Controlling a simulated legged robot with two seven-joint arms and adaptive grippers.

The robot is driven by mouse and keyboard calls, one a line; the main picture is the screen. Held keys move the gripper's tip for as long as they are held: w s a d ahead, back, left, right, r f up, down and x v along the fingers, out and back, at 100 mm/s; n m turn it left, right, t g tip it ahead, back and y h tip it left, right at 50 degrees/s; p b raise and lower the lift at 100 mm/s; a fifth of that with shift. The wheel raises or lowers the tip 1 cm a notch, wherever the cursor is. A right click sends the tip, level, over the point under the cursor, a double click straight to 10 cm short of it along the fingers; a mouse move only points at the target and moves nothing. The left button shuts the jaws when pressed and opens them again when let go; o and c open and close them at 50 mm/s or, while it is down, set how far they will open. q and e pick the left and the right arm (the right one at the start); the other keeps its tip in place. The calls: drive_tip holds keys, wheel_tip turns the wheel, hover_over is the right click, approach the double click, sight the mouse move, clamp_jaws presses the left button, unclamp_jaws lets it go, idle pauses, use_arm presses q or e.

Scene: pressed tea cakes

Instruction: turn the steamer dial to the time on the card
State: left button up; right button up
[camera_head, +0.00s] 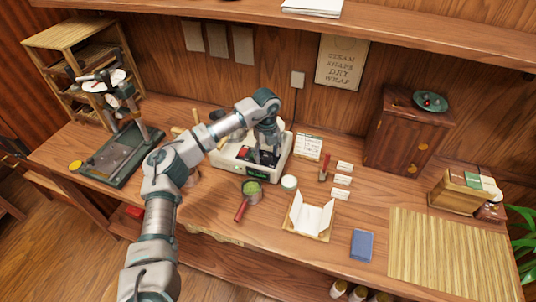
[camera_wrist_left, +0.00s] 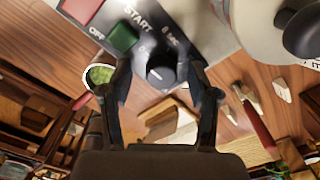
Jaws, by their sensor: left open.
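The steamer (camera_head: 229,161) is a pale box on the table below my left arm. Its panel fills the top of the left wrist view, with a red OFF button (camera_wrist_left: 80,8), a green START button (camera_wrist_left: 123,37) and a dark round dial (camera_wrist_left: 160,73) with a white pointer mark. My left gripper (camera_wrist_left: 161,82) is open, one finger on each side of the dial; I cannot tell whether they touch it. In the head view the left gripper (camera_head: 264,150) is over the steamer's front and hides the dial. A printed white card (camera_head: 308,147) stands right of the steamer; its writing is too small to read.
A green-filled cup (camera_head: 252,189) and a small round jar (camera_head: 289,183) stand before the steamer. A dark cabinet (camera_head: 400,130) stands behind.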

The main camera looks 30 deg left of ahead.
use_arm(q)
drive_tip(key=shift+a+f, duration=0.25)
drive_tip(key=shift+f, duration=0.05)
drive_tip(key=shift+d+r, duration=0.15)
drive_tip(key=shift+d, duration=0.6)
drive_tip(key=c, duration=0.8)
drive_tip(key=shift+s+r, duration=0.1)
drive_tip(key=shift+r, duration=0.05)
clamp_jaws()
drive_tip(key=shift+c, duration=1.8)
unclamp_jaws()
drive_tip(key=shift+a, duration=0.35)
use_arm(e)
drive_tip(key=shift+d+r, duration=0.15)
